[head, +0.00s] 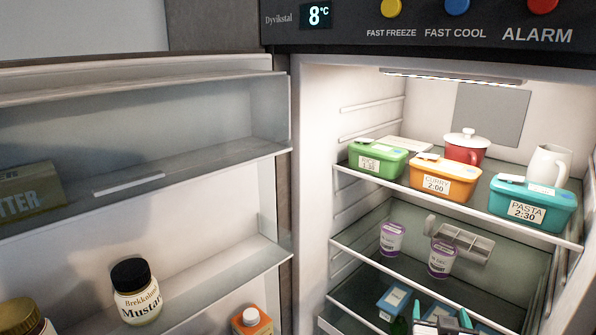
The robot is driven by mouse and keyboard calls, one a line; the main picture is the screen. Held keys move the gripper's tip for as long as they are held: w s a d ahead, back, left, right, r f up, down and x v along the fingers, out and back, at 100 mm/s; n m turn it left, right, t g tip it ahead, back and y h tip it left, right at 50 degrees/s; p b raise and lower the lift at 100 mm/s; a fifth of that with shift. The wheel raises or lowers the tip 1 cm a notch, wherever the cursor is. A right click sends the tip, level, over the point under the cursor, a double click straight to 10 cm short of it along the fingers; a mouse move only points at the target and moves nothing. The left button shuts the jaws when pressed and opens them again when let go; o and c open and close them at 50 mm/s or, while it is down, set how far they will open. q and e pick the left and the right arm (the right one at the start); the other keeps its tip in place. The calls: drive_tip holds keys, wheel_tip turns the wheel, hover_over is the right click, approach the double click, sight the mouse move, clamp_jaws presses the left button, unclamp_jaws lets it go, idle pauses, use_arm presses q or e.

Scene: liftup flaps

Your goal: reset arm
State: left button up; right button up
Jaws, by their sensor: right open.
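My right gripper (440,317) shows at the bottom edge, right of centre, in front of the lower shelves of the open fridge (297,180). Its two teal-edged fingertips are apart. The rest of it and its arm are cut off by the frame. A blue carton (394,302) stands just left of the fingertips; I cannot tell whether they touch anything. My left gripper is not in view.
The open door's shelves (200,265) fill the left, with a mustard jar (136,292) and a butter pack (30,188). Green (377,160), orange (443,180) and teal (531,203) boxes stand on the top shelf. Two yogurt cups (391,239) stand below.

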drive_tip(key=s+a+f+n+g+y, duration=0.2)
drive_tip(key=s+a+f+g, duration=0.3)
drive_tip(key=s, duration=0.4)
drive_tip(key=s+a+f+n+g+y, duration=0.2)
drive_tip(key=s+f, duration=0.4)
drive_tip(key=s, duration=0.3)
drive_tip(key=s+a+f+n+g+y, duration=0.2)
drive_tip(key=s+a+f+g+y, duration=0.15)
drive_tip(key=s+f, duration=0.4)
wheel_tip(320, 180, down, 22)
drive_tip(key=s+f+g, duration=0.1)
drive_tip(key=s+g, duration=0.1)
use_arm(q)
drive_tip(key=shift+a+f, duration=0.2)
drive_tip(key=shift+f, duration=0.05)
use_arm(e)
drive_tip(key=s+d+f+h, duration=0.1)
drive_tip(key=s+d+f, duration=0.1)
drive_tip(key=s+f, duration=1.4)
drive_tip(key=shift+s+d+f+n+g, duration=0.2)
drive_tip(key=shift+d+f+n+g, duration=0.1)
drive_tip(key=shift+d+f+g, duration=0.25)
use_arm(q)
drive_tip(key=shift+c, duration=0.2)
use_arm(e)
drive_tip(key=shift+a, duration=0.15)
